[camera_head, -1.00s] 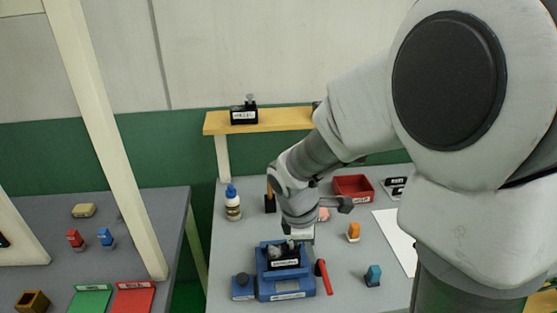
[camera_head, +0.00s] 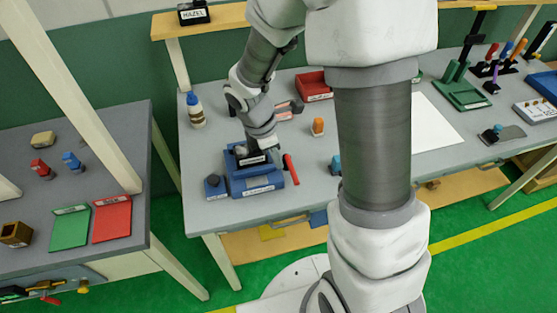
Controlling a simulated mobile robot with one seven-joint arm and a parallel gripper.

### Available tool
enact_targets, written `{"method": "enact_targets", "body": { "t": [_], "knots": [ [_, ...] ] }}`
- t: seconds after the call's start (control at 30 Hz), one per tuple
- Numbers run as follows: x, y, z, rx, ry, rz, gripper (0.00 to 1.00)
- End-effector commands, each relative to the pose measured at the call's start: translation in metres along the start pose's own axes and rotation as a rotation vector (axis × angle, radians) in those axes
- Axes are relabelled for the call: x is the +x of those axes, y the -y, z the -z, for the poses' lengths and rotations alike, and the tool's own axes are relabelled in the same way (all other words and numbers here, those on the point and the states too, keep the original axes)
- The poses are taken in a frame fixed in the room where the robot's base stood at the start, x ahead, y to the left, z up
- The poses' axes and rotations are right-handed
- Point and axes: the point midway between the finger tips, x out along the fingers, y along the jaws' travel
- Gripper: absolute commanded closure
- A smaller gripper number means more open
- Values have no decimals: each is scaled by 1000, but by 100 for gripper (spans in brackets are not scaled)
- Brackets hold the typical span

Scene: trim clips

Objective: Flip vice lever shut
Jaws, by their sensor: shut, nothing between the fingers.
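The blue vice (camera_head: 250,184) sits near the front left of the grey workbench. A black labelled block (camera_head: 252,159) is on top of it. The vice's red lever (camera_head: 291,170) is at its right side, slanting down toward the front right. My gripper (camera_head: 270,148) is just behind the vice, close above the lever's upper end. It is shut and empty, small and partly hidden by my wrist. I cannot tell whether it touches the lever.
A small blue block (camera_head: 215,187) stands left of the vice. An orange-topped object (camera_head: 318,126) and a teal one (camera_head: 336,165) stand to the right. A bottle (camera_head: 195,110) and red bin (camera_head: 313,86) are behind. My arm hides part of the bench.

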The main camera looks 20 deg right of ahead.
Motion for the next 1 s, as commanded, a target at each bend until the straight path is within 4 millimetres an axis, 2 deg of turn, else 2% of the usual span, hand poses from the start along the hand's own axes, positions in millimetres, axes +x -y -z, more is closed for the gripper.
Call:
{"method": "enact_targets", "body": {
  "t": [0.03,0.2,0.4,0.6,1.0],
  "knots": [
    [12,1,0,-3,2,5,100],
    [44,2,0,-1,2,6,100],
    [69,1,0,-2,1,3,100],
    [77,1,0,0,1,1,100],
    [77,1,-1,-5,1,0,100]
  ]
}}
